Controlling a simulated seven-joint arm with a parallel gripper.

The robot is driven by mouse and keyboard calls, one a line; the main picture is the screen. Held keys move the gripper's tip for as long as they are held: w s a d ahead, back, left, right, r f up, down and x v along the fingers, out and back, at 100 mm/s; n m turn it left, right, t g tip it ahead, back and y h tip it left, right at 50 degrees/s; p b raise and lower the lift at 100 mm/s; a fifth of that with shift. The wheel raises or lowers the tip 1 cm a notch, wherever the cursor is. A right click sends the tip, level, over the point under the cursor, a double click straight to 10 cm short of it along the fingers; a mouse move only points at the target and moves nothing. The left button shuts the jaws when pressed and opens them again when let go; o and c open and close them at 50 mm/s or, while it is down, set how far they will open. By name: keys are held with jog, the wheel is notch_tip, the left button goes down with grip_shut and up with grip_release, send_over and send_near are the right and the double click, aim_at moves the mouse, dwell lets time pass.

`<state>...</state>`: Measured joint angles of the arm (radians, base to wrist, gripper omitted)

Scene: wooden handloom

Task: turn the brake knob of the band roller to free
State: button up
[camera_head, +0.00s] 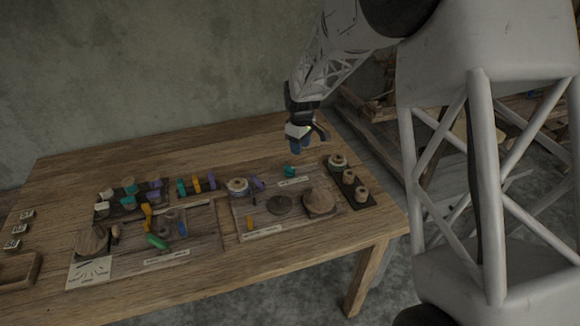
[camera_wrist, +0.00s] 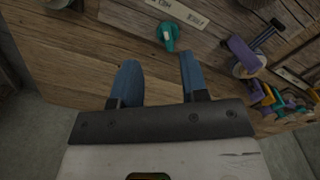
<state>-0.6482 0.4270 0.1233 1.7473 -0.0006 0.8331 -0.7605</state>
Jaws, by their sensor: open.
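A small teal knob (camera_head: 290,171) sits on the wooden board near a white label plate, right of centre on the table. I take it for the brake knob. In the wrist view the teal knob (camera_wrist: 167,36) lies just beyond my fingertips, its pointed end toward them, with a partly legible label strip beside it. My gripper (camera_head: 300,146) hangs above and behind the knob in the head view. Its two blue fingers are apart and empty (camera_wrist: 157,75), and nothing touches the knob. Which part is the band roller I cannot tell.
A purple-handled piece (camera_wrist: 243,52) lies right of the knob in the wrist view. Wooden spools on a dark tray (camera_head: 372,199) stand at the table's right end. A round wooden block (camera_head: 319,202) and dark disc (camera_head: 280,205) lie nearer. Bare table lies behind.

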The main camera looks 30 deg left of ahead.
aim_at(290, 167)
jog(key=shift+n, duration=0.4)
jog(key=a+f, duration=0.1)
jog(key=a, duration=0.1)
jog(key=a+f, duration=0.1)
jog(key=f, duration=0.1)
jog(key=shift+a, duration=0.4)
jog(key=shift+f, duration=0.1)
jog(key=shift+f, duration=3.8)
grip_shut()
